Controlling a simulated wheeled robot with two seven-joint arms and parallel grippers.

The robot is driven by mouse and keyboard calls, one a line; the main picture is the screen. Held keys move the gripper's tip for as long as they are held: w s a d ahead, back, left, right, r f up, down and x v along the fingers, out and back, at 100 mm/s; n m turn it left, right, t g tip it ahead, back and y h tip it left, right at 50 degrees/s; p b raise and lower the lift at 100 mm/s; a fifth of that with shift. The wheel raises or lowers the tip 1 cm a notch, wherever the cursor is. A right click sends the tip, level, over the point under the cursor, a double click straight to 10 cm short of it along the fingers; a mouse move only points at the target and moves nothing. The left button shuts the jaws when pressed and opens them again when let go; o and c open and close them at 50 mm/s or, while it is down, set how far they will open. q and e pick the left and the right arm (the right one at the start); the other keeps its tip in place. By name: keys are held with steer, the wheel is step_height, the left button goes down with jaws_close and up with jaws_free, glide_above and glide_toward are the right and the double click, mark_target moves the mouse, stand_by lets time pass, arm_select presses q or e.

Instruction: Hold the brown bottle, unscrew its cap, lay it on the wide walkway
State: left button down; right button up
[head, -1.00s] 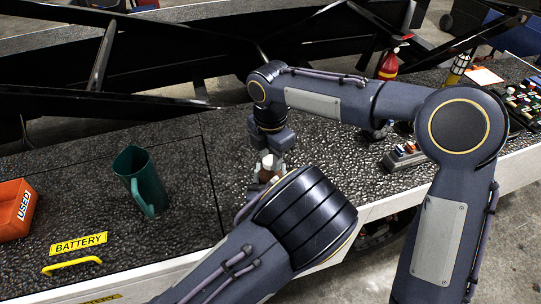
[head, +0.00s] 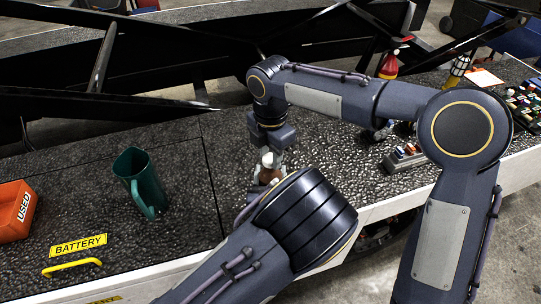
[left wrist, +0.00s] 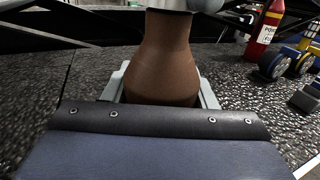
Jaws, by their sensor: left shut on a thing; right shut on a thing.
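The brown bottle (left wrist: 165,60) stands upright between the fingers of my left gripper (left wrist: 165,90), which is shut on it. In the head view the bottle (head: 268,176) shows only partly, above my left forearm, which hides the left gripper. My right gripper (head: 268,157) comes down from above and is shut on the white cap (head: 267,160) at the bottle's top. In the left wrist view a dark band lies between the brown body and the white cap (left wrist: 183,4); I cannot tell whether they are apart. The dark textured walkway (head: 180,150) lies beneath.
A green jug (head: 140,182) and a red bin (head: 16,210) stand on the left. A yellow handle (head: 72,266) is at the front edge. A red extinguisher (head: 389,66) and small parts (head: 405,157) are on the right. Black rails (head: 120,50) run behind.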

mark_target(270, 158)
steer(key=shift+r, duration=0.4)
steer(key=shift+r, duration=2)
arm_select(q)
steer(key=c, duration=0.5)
jaws_free()
steer(key=shift+s, duration=0.1)
